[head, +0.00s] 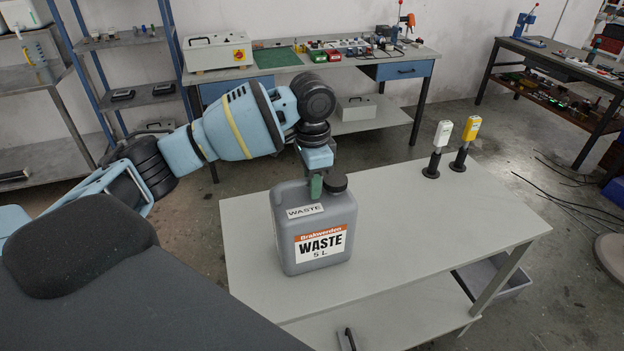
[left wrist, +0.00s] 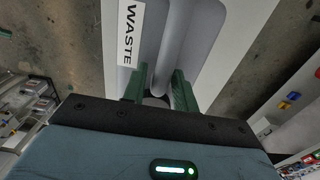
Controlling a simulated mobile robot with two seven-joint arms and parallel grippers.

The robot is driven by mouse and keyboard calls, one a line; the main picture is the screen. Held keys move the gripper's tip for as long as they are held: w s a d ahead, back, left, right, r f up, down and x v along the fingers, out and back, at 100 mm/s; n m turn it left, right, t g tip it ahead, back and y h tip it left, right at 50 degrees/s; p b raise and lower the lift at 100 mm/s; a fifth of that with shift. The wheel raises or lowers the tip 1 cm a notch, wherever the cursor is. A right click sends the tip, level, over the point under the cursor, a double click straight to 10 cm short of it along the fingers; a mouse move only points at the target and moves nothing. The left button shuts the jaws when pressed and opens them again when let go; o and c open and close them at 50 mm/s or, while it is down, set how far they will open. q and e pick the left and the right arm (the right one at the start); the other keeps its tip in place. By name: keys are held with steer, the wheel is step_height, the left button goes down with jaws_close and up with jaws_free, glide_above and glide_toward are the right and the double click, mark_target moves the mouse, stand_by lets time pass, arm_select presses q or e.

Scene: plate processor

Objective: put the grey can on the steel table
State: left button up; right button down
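The grey can (head: 314,225), with a dark cap and an orange-and-white WASTE label, stands upright on the light grey table (head: 420,245) in front of me. Its grey side and small WASTE tag also show in the left wrist view (left wrist: 205,35). My left gripper (head: 316,188) is at the can's top handle from above. In the left wrist view its green fingers (left wrist: 158,90) are on either side of the handle; I cannot tell whether they press on it. My right gripper is not in view. A metallic-topped table (head: 35,78) at the far left may be the steel table.
Two small upright devices, one white (head: 440,140) and one yellow (head: 468,135), stand at the grey table's far right. A workbench (head: 300,62) with several items stands behind, beside a blue-framed shelf (head: 125,42). Black cables (head: 570,200) lie on the floor at right.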

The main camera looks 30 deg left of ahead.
arm_select(q)
steer(key=shift+o, duration=0.8)
step_height(320, 180, up, 12)
steer(key=shift+r, duration=0.2)
stand_by(0.4)
